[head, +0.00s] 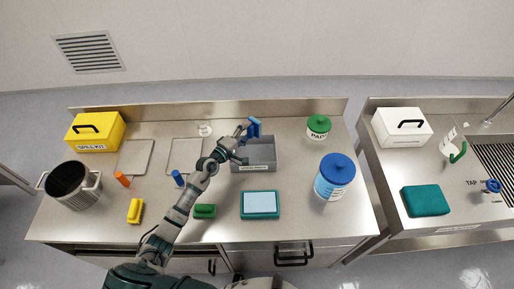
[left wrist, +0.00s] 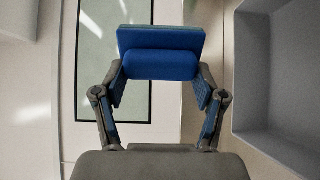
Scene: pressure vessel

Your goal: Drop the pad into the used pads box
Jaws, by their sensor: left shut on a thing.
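My left gripper (head: 245,130) is shut on a blue pad (head: 255,127), held above the table near the back left edge of the grey open box (head: 265,169). The box has a label on its front, too small to read surely; it looks empty. In the left wrist view the blue pad (left wrist: 160,62) sits between the two fingers, with a thin greenish layer along its top edge. The grey box (left wrist: 239,75) is to the right there, and the pad is beside it, not over it. My right gripper is not in view.
A green-lidded jar (head: 319,128) and a large blue-lidded container (head: 335,177) stand right of the box. A teal tray (head: 260,216) lies in front. Flat grey plates (head: 184,154), a steel pot (head: 73,184) and a yellow spill kit (head: 95,132) are left.

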